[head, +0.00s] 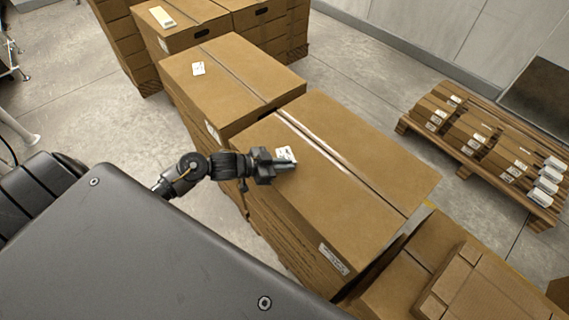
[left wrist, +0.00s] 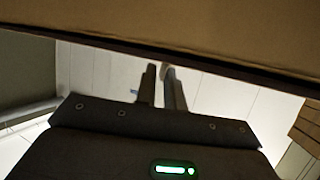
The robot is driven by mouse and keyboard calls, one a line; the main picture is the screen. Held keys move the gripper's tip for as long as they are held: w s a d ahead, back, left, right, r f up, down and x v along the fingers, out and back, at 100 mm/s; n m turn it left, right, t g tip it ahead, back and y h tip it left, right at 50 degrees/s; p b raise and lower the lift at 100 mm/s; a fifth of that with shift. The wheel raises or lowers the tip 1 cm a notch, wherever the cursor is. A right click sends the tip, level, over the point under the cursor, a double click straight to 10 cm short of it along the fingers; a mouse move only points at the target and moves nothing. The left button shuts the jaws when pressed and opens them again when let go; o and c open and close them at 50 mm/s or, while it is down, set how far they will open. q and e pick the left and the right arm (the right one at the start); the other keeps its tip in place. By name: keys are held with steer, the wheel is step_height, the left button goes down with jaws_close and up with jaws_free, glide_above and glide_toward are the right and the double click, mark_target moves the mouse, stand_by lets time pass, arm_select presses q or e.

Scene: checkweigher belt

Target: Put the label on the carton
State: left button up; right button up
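The large brown carton (head: 345,180) stands in the middle of the head view, closed, with a pale tape strip along its top. A small white label (head: 286,153) with dark print shows over the carton's top near its left edge, right beside my left fingers; I cannot tell whether it lies flat or touches them. My left gripper (head: 286,163) is over that edge of the carton. In the left wrist view, its two fingers (left wrist: 162,88) stand a little apart with a narrow gap, and a brown carton face fills the top. My right gripper is not in view.
Another carton (head: 240,75) with a white label (head: 198,69) stands behind, and further cartons (head: 215,25) beyond it. More cartons (head: 450,270) sit at the lower right. A wooden pallet (head: 470,150) with several small boxes lies on the right. Grey floor (head: 350,70) is bare between.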

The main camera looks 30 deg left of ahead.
arm_select(q)
steer(key=shift+o, duration=1.1)
steer(key=shift+r, duration=0.1)
steer(key=shift+a+r, duration=0.1)
steer(key=shift+r, duration=0.05)
steer(key=b+v, duration=0.1)
steer(key=v, duration=1.1)
